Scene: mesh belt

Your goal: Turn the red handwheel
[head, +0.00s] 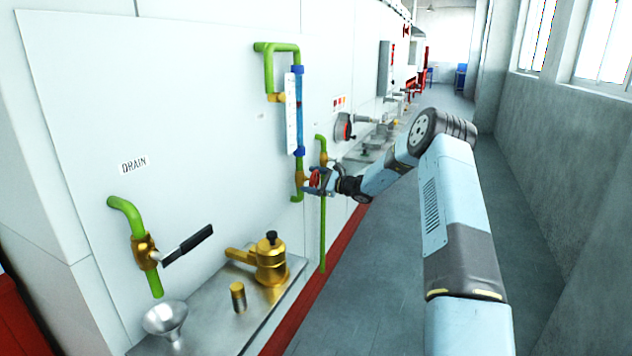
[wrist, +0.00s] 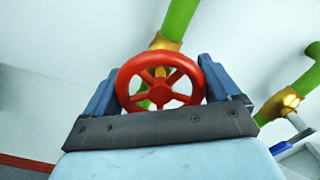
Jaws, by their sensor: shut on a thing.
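The red handwheel (wrist: 127,77) stands between the two fingers of my gripper (wrist: 160,90) in the wrist view, one finger at each side of its rim. My gripper is shut on the wheel. Behind it are a brass fitting and a green pipe (wrist: 181,18). In the head view the handwheel (head: 315,178) is small, on the green pipework below the sight glass, with my gripper (head: 318,182) at it. The arm reaches in from the right and hides part of the wheel's surroundings.
A sight glass (head: 294,110) with blue ends rises above the wheel. A vertical green pipe (head: 323,230) runs close by. To the left are a drain valve with a black lever (head: 188,244), a funnel (head: 165,318) and a brass pot (head: 271,262) on a metal shelf. The floor at right is clear.

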